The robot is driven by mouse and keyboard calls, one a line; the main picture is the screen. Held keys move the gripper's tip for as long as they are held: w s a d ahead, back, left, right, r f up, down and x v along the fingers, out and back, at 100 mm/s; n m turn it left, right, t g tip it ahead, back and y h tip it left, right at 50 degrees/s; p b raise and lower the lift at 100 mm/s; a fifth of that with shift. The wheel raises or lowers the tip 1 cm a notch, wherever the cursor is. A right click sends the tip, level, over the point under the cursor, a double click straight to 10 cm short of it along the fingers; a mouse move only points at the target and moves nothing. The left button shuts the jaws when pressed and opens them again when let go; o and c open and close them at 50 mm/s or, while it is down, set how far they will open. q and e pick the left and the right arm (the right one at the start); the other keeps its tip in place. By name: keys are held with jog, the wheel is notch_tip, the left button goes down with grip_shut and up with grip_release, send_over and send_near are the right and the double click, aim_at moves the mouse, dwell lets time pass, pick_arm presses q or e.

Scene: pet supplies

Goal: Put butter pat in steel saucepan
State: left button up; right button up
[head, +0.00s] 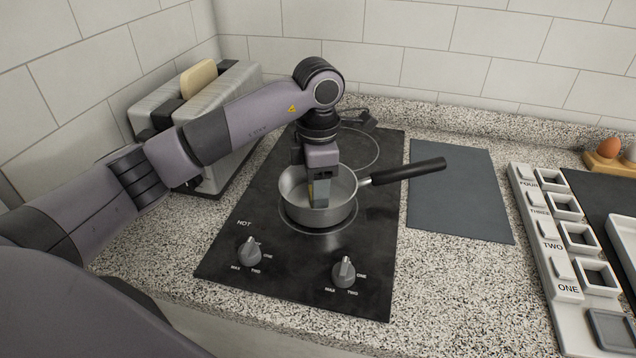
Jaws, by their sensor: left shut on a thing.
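The steel saucepan (337,214) stands on the front burner of the black cooktop, its dark handle pointing right and slightly back. My left gripper (319,198) points down into the saucepan, with its fingertips below the rim. It is shut on the butter pat (310,191), of which only a thin yellowish sliver shows at the fingers' left side. The fingers hide the rest of it, and I cannot tell whether it touches the pan's bottom. My right gripper is not in view.
The cooktop (290,271) has two knobs in front and a free rear burner. A toaster (233,88) with bread stands at the back left. A dark grey mat (456,190) lies bare at right. Beyond it are a labelled white rack (547,235) and an egg holder (606,165).

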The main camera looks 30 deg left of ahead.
pick_arm(q)
jog(key=o, duration=1.1)
jog(key=shift+f, duration=0.1)
notch_tip(320, 180, up, 12)
jog(key=shift+r, duration=0.2)
dwell(0.3)
